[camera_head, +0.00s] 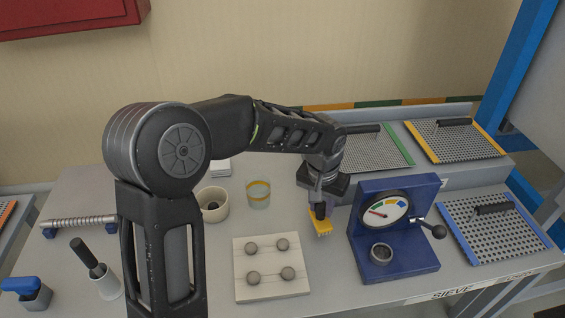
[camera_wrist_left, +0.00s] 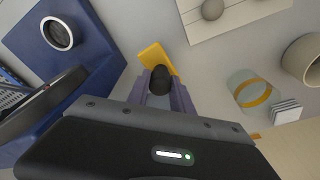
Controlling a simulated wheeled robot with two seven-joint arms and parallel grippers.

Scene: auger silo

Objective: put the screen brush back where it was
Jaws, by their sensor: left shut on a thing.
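The screen brush (camera_head: 321,226) has a yellow bristle head and a black handle. It hangs below my left gripper (camera_head: 318,200), between the white board and the blue gauge device. In the left wrist view the yellow head of the brush (camera_wrist_left: 157,57) shows beyond the fingers of my left gripper (camera_wrist_left: 163,88), which are shut on the dark handle. Whether the brush touches the table I cannot tell. My right gripper is in neither view.
A blue gauge device (camera_head: 395,235) with a lever stands just right of the brush. A white board (camera_head: 271,290) with several grey balls lies to the left. A banded glass (camera_head: 258,195) and a cream bowl (camera_head: 212,204) stand behind it. Sieve screens (camera_head: 497,228) lie at the right.

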